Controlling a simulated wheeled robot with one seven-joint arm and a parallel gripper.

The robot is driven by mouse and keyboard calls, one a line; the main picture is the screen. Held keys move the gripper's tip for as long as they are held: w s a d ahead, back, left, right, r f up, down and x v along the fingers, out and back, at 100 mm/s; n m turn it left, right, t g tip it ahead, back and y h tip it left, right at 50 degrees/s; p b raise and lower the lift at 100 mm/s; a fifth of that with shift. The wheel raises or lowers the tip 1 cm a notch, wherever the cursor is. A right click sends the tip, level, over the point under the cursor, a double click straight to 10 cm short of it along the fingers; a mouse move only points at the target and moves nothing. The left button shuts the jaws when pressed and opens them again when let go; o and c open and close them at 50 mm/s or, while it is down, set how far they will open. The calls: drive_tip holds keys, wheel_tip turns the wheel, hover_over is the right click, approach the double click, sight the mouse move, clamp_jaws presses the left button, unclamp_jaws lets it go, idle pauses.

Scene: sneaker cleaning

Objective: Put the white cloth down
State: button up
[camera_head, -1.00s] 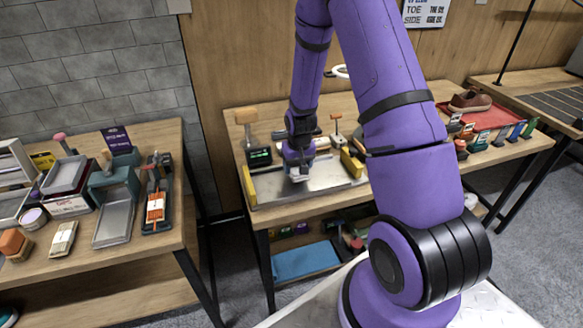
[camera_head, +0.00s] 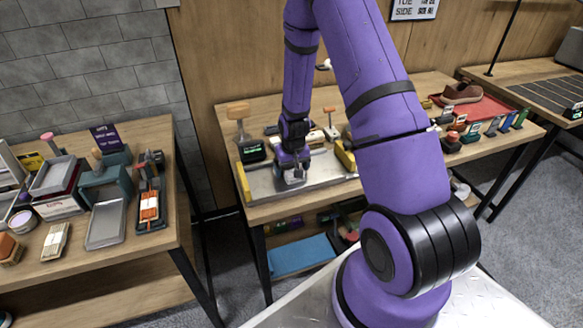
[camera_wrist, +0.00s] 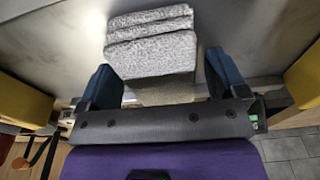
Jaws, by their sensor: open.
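The white cloth (camera_wrist: 152,48) is a folded, speckled grey-white stack in the wrist view. It lies on the metal tray (camera_wrist: 262,40), just beyond and partly between my fingertips. My gripper (camera_wrist: 165,78) is open, with one dark blue fingertip on either side of the cloth's near part. A gap shows between the cloth and the right finger; contact at the left finger is unclear. In the head view my gripper (camera_head: 291,181) points down low over the tray (camera_head: 325,173), and the cloth is mostly hidden there.
Yellow blocks (camera_head: 345,157) stand at the tray's sides. A wooden-handled tool (camera_head: 239,113) stands behind left. A red mat (camera_head: 487,108) with a brown shoe (camera_head: 461,94) and several small bottles lie to the right. A separate table with trays and brushes (camera_head: 149,207) is at left.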

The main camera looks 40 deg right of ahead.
wheel_tip(320, 180, up, 12)
drive_tip(key=s, duration=0.1)
wheel_tip(320, 180, up, 12)
drive_tip(key=r+t, duration=0.1)
hover_over(293, 169)
drive_tip(key=s+a, duration=0.3)
drive_tip(key=a, duration=0.1)
drive_tip(key=s+a+r+n+t, duration=0.1)
drive_tip(key=s+a+r, duration=0.3)
drive_tip(key=s+r, duration=0.5)
drive_tip(key=s+a+r+n+t, duration=0.1)
drive_tip(key=s+a+r, duration=0.3)
drive_tip(key=s+r, duration=0.5)
drive_tip(key=s+n, duration=0.1)
drive_tip(key=s, duration=0.3)
drive_tip(key=shift+a+r+t, duration=0.2)
drive_tip(key=shift+a+t, duration=0.1)
drive_tip(key=shift+t, duration=0.1)
drive_tip(key=shift+o, duration=0.4)
